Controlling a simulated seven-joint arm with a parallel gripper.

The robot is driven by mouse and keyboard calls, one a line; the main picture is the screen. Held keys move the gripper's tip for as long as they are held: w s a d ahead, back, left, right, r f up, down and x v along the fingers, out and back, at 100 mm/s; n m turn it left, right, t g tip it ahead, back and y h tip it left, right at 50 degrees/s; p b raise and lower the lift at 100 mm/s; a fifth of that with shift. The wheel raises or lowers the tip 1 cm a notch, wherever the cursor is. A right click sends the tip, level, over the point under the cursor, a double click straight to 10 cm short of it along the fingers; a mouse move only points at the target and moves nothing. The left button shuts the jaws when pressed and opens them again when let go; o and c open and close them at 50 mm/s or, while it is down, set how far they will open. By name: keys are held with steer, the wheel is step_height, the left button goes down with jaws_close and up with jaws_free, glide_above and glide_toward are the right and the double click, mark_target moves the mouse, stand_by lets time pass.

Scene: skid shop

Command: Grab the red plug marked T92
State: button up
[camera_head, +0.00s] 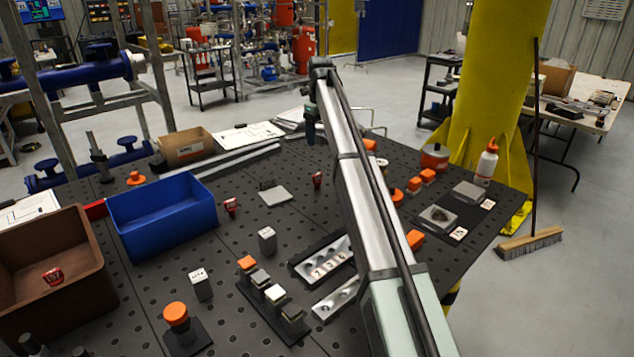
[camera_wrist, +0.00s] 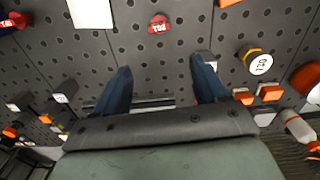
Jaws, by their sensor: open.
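A small red plug (camera_wrist: 159,24) lies on the dark perforated table, at the top middle of the wrist view. Its white marking is too small to read surely. It seems to be the red plug (camera_head: 317,179) just left of my arm in the head view. A second red plug (camera_wrist: 14,22) is at the wrist view's top left; a red plug (camera_head: 231,206) also stands beside the blue bin. Another red plug (camera_head: 53,276) is in the brown crate. My gripper (camera_wrist: 160,68) is open and empty, with the central plug beyond its fingertips, apart from them.
A grey plate (camera_head: 275,195) lies between two red plugs. The blue bin (camera_head: 163,222) and brown crate (camera_head: 50,315) stand at left. A labelled yellow-rimmed round piece (camera_wrist: 258,60) and orange blocks (camera_wrist: 270,93) are to the right of my gripper. Numbered blocks stand in front.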

mark_target(318, 174)
steer(key=f, duration=1.2)
steer(key=shift+a+f, duration=0.25)
steer(key=shift+w+f, duration=0.15)
steer(key=shift+f, duration=1.25)
steer(key=shift+w+f, duration=0.15)
steer(key=shift+f, duration=1.25)
steer(key=c, duration=1.1)
